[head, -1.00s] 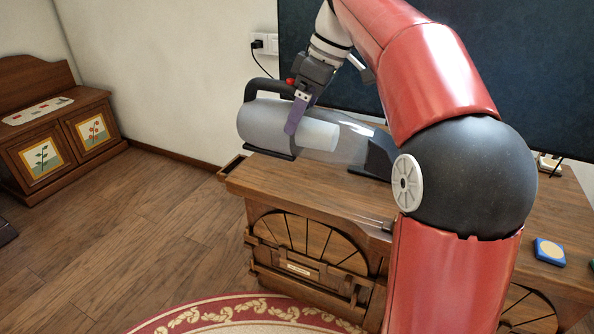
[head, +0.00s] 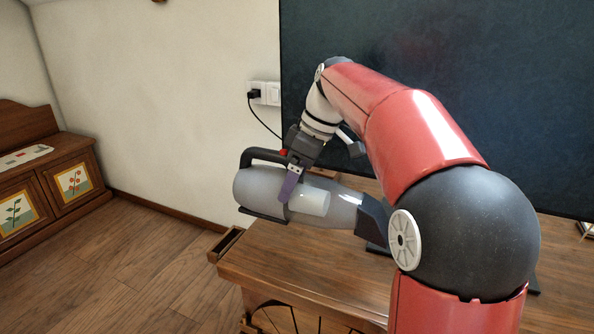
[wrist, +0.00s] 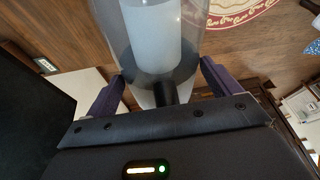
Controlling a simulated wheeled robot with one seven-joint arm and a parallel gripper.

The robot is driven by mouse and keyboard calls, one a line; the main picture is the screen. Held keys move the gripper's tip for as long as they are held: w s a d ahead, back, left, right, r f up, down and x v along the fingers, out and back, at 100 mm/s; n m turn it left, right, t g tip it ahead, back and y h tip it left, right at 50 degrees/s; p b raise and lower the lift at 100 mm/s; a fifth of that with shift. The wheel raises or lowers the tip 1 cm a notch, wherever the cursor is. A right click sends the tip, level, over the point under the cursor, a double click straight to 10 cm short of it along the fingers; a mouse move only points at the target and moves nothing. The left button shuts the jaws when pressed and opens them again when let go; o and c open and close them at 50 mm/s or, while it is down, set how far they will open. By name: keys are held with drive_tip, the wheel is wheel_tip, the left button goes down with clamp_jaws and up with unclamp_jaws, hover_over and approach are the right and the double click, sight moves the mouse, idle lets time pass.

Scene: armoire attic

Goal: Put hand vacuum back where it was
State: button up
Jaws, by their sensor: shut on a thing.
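The hand vacuum (head: 335,207) has a clear body, a white inner cylinder, a black handle at the left and a dark nozzle at the right. In the head view it lies roughly level over the left part of the wooden cabinet top. My gripper (head: 288,188) is shut on it from above, with one purple finger across its near side. In the wrist view the vacuum's clear body (wrist: 150,45) sits between the two purple fingers. My arm hides part of the nozzle end, and I cannot tell whether the vacuum touches the cabinet top.
The wooden cabinet (head: 290,262) has a small open drawer (head: 226,243) at its left end. A dark screen (head: 440,80) stands behind. A wall socket (head: 264,93) with a plugged cable is at the back. A painted wooden chest (head: 45,180) stands at the far left.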

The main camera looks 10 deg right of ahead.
sight(317, 187)
wheel_tip(317, 187, down, 13)
drive_tip(key=b, duration=0.1)
drive_tip(key=shift+f, duration=0.15)
idle(0.3)
drive_tip(key=shift+f, duration=0.1)
drive_tip(key=o, duration=1.6)
drive_tip(key=shift+f+b, duration=0.1)
drive_tip(key=shift+b, duration=0.2)
drive_tip(key=p+v, duration=0.1)
drive_tip(key=v, duration=1.1)
drive_tip(key=s+f+m+t+h, duration=0.1)
drive_tip(key=s+f+m, duration=0.2)
drive_tip(key=s, duration=0.5)
drive_tip(key=s+f+m+t+h, duration=0.1)
drive_tip(key=s+f+m+t, duration=0.1)
drive_tip(key=s+m, duration=0.3)
drive_tip(key=s+a+f+m+t+h, duration=0.1)
drive_tip(key=s+f+m, duration=0.3)
drive_tip(key=s, duration=0.6)
drive_tip(key=shift+s+f+h, duration=0.35)
drive_tip(key=shift+h, duration=0.15)
